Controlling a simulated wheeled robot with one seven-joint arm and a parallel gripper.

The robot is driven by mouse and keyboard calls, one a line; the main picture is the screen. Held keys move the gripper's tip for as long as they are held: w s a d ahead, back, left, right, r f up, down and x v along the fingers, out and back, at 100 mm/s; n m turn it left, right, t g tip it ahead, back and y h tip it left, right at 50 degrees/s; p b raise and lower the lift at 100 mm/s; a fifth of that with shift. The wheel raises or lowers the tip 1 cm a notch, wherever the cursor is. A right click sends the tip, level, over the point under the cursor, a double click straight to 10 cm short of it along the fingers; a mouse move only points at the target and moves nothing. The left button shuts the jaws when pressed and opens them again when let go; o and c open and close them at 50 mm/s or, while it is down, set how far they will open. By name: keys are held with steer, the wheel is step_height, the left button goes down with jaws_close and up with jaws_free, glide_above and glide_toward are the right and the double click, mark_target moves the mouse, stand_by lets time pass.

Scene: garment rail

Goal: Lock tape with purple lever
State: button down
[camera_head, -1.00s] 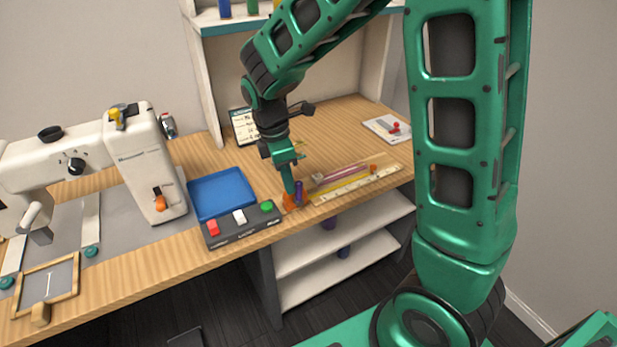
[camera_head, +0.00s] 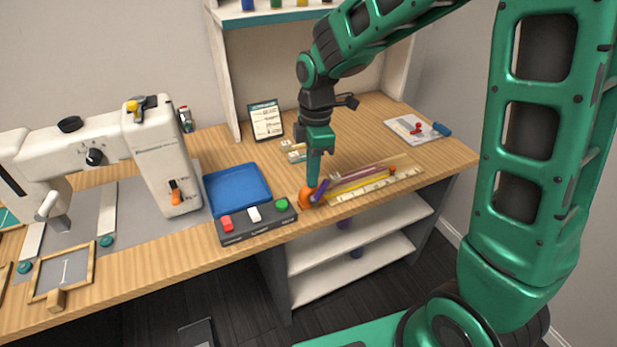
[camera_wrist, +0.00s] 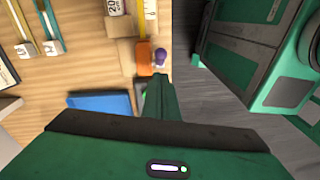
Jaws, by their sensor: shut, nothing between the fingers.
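The purple lever (camera_head: 320,190) sits at an orange clamp (camera_head: 306,196) on the table's front edge. It leans, its top toward the right. In the wrist view the lever shows as a purple knob (camera_wrist: 160,57) beside the orange clamp block (camera_wrist: 144,58). The pale measuring tape (camera_head: 375,186) runs right from the clamp; it also shows in the wrist view (camera_wrist: 150,18). My gripper (camera_head: 313,184) points down right at the lever, fingers shut and empty. I cannot tell whether it touches the lever. The fingers (camera_wrist: 160,82) partly hide the clamp area.
A control box with red, white and green buttons (camera_head: 257,225) and a blue tray (camera_head: 237,189) lie left of the clamp. A sewing machine (camera_head: 160,160) stands further left. A card stand (camera_head: 266,120) is behind. A notepad (camera_head: 412,129) lies at right. Shelves (camera_head: 370,240) are below.

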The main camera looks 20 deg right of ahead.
steer(key=shift+r, duration=0.1)
steer(key=shift+r, duration=0.1)
steer(key=shift+d+r, duration=0.1)
steer(key=shift+r, duration=0.2)
step_height(320, 180, up, 9)
steer(key=w+d, duration=0.1)
steer(key=d, duration=0.1)
steer(key=shift+d+f, duration=0.15)
steer(key=shift+d, duration=0.1)
steer(key=shift+d, duration=0.1)
